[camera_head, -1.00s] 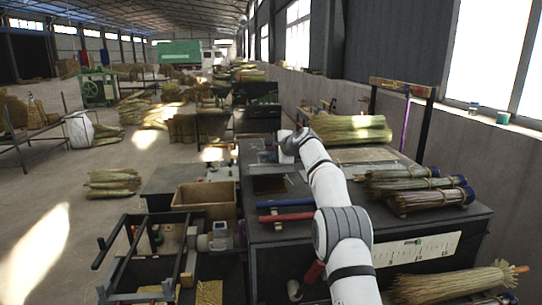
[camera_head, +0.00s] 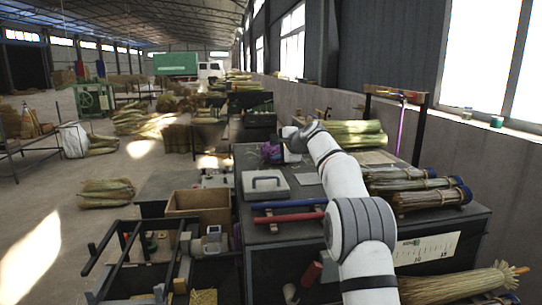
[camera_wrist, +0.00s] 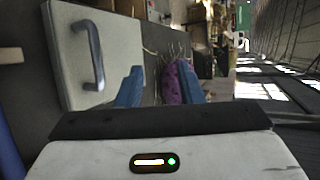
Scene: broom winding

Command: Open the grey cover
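The grey cover (camera_head: 265,185) is a pale, flat, square plate with a grey arched handle, lying flat on the dark workbench. It also shows at the upper left of the wrist view (camera_wrist: 115,62), with its handle facing the camera. My gripper (camera_wrist: 158,85) is open, its blue fingers apart, to the right of the cover in that view and not touching the handle. In the head view, my gripper (camera_head: 278,150) is just beyond the cover. A purple bundle (camera_wrist: 175,85) shows by the right finger; I see no grip on it.
A blue bar and a red bar (camera_head: 295,217) lie on the workbench (camera_head: 350,225) in front of the cover. A cardboard box (camera_head: 200,203) is to the left. Straw bundles (camera_head: 425,190) lie on the right, with more straw (camera_head: 350,133) behind. A flat grey plate (camera_head: 308,179) lies beside the cover.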

